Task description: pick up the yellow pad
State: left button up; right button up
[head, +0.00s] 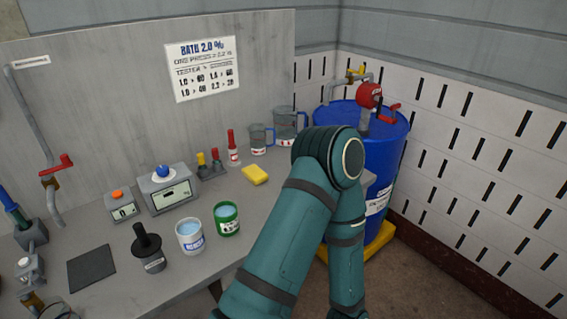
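The yellow pad (255,175) lies flat on the grey bench, near its back right part. It is fully visible, and nothing holds it. A teal arm of mine rises from the bottom edge and bends at a joint just right of the pad, with a gap between them in the picture. Neither of my grippers shows in the head view.
Green (227,219) and white (190,236) cups stand in front of the pad. The grey bench (190,285) ends at right, beside a blue drum (385,150). A dark mat (91,268) lies at left.

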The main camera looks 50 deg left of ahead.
aim_at(254, 175)
jog(key=i, duration=0.75)
jog(key=i+u, duration=0.15)
jog(key=i, duration=0.6)
jog(key=i+l+u, duration=0.1)
jog(key=i+u, duration=0.4)
jog(key=i+l+u, duration=0.2)
jog(key=u, duration=1.95)
jog(key=i+l, duration=0.05)
